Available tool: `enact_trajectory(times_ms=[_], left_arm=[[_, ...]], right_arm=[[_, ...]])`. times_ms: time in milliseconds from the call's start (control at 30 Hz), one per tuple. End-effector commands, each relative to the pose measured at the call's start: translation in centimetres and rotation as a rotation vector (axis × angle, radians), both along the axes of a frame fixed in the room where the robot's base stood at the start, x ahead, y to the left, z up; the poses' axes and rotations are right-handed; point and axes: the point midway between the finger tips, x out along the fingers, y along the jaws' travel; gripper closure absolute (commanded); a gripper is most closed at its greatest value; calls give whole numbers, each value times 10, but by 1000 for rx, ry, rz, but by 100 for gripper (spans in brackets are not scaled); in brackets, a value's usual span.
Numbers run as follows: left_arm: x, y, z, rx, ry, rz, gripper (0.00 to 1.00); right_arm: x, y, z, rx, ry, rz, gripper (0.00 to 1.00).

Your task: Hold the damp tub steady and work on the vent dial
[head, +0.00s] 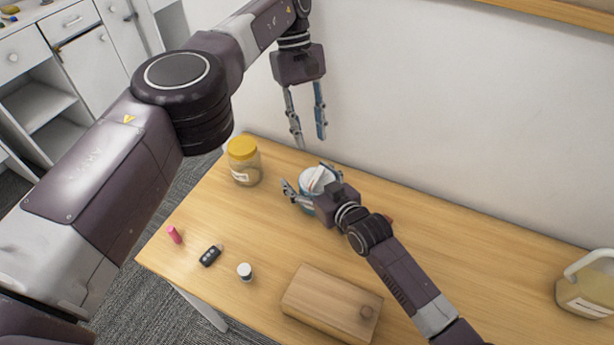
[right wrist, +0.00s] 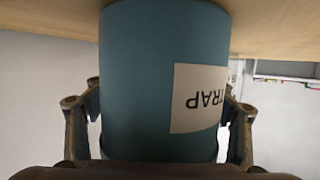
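The damp tub (head: 309,207) is a blue round tub with a pale top, standing at the back of the wooden table. The right wrist view shows its blue wall (right wrist: 140,90) and a white label reading "TRAP", upside down. A raised whitish piece, apparently the vent dial (head: 319,177), shows on top; its detail is too small to tell. My right gripper (head: 305,178) has a finger on either side of the tub, seemingly touching its wall. My left gripper (head: 307,140) is open and empty, pointing down above and behind the tub. My right wrist hides part of the tub.
A yellow-lidded jar (head: 244,165) stands left of the tub. A pink item (head: 174,235), a key fob (head: 210,256), a small white-lidded bottle (head: 245,272) and a wooden box (head: 320,302) lie nearer. A handled jug (head: 585,290) stands far right. The wall closes the back.

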Motion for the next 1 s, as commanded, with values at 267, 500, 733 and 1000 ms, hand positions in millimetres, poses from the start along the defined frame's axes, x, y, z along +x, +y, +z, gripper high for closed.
enact_trajectory(times_ms=[267, 500, 733, 1000], left_arm=[[0, 0, 0, 0, 0, 0, 71], [0, 0, 0, 0, 0, 0, 71], [0, 0, 0, 0, 0, 0, 71], [0, 0, 0, 0, 0, 0, 71]], right_arm=[[0, 0, 0, 0, 0, 0, 56], [0, 0, 0, 0, 0, 0, 75], [0, 0, 0, 0, 0, 0, 80], [0, 0, 0, 1, -1, 0, 31]])
